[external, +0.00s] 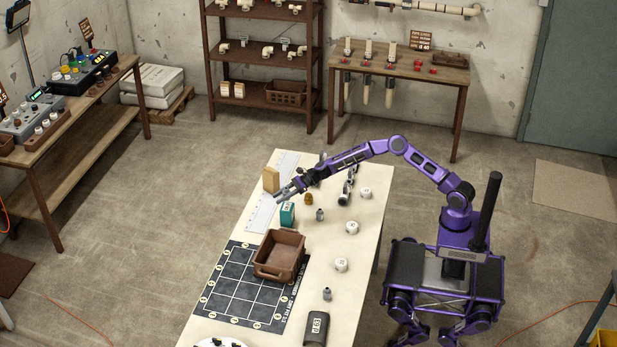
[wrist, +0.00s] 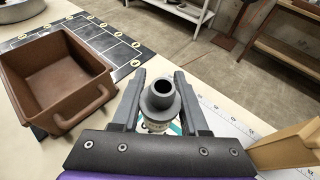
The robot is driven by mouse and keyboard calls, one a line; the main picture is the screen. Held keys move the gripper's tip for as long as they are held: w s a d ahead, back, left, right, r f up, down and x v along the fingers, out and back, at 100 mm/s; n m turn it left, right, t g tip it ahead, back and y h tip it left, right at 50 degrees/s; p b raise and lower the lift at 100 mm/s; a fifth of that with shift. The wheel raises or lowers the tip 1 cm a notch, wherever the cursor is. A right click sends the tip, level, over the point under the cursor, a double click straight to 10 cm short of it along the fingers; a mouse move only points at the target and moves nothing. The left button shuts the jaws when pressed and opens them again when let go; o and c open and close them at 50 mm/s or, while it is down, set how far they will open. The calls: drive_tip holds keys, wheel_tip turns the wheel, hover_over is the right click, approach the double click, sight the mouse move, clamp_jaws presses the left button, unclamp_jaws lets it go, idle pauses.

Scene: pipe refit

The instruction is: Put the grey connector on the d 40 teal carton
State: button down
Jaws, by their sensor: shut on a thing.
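My gripper (external: 280,194) is shut on a grey connector (wrist: 160,101), a stepped tube with its open end up in the wrist view. The fingers (wrist: 160,82) grip it from both sides. The teal carton (external: 288,214) stands on the table just below and beside my gripper in the external view. In the wrist view, slivers of the teal carton (wrist: 175,129) show beneath the connector, mostly hidden by it and the gripper. I cannot tell whether the connector touches the carton. The held connector is hard to make out in the external view.
A brown bin (external: 279,256) stands near the carton on a dark grid mat (external: 232,290). A tan block (external: 271,179) stands behind the gripper. Other grey connectors (external: 319,214) (external: 327,294), white round pieces (external: 352,227) and a dark carton (external: 316,328) are spread over the table.

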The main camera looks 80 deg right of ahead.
drive_tip(key=shift+f+b, duration=0.45)
drive_tip(key=shift+f, duration=1.75)
drive_tip(key=shift+f, duration=0.2)
drive_tip(key=shift+c, duration=2.1)
unclamp_jaws()
drive_tip(key=shift+r, duration=0.1)
drive_tip(key=shift+r, duration=0.25)
drive_tip(key=v, duration=1.2)
drive_tip(key=shift+f+b, duration=0.2)
drive_tip(key=shift+b, duration=0.2)
